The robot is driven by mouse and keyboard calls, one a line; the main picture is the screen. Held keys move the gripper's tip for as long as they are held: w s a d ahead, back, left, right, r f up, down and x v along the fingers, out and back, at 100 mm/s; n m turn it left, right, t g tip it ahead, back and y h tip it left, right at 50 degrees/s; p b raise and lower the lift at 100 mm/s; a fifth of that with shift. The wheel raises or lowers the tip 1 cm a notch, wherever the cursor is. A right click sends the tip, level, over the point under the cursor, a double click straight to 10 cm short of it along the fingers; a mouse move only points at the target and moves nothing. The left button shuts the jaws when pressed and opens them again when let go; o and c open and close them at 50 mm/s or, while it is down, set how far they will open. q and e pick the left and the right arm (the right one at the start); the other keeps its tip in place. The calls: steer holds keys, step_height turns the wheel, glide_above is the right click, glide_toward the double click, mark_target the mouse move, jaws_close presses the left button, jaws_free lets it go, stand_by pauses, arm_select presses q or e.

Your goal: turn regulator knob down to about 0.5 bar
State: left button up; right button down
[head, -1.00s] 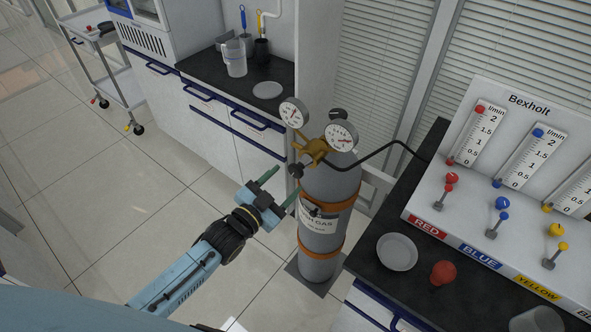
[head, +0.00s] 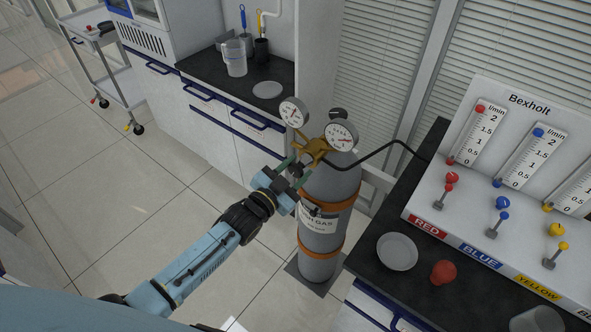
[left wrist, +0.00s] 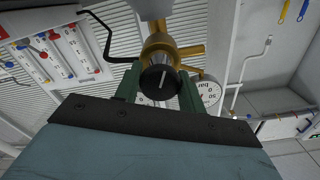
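The regulator is a brass body (head: 314,150) on top of the grey gas cylinder (head: 330,190). Its black knob (head: 296,170) faces my left arm. In the left wrist view the round knob (left wrist: 158,80) shows a white line, roughly upright. My left gripper (head: 285,171) is at the knob; its green fingers (left wrist: 158,84) stand on either side of it, apart. I cannot tell whether they touch it. Two dial gauges, left (head: 294,112) and right (head: 341,136), sit on the regulator; their readings are too small to tell. My right gripper is not in view.
A black hose (head: 385,150) runs from the regulator to the flowmeter panel (head: 520,130) on the right bench. A counter (head: 215,80) stands behind left.

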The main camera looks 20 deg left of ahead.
arm_select(q)
steer(key=shift+n, duration=0.3)
steer(key=shift+c, duration=0.2)
steer(key=shift+n+p, duration=0.3)
steer(key=shift+n, duration=0.9)
steer(key=n, duration=0.2)
steer(key=shift+n, duration=0.4)
steer(key=n, duration=0.3)
steer(key=shift+n, duration=1.7)
steer(key=o, duration=0.9)
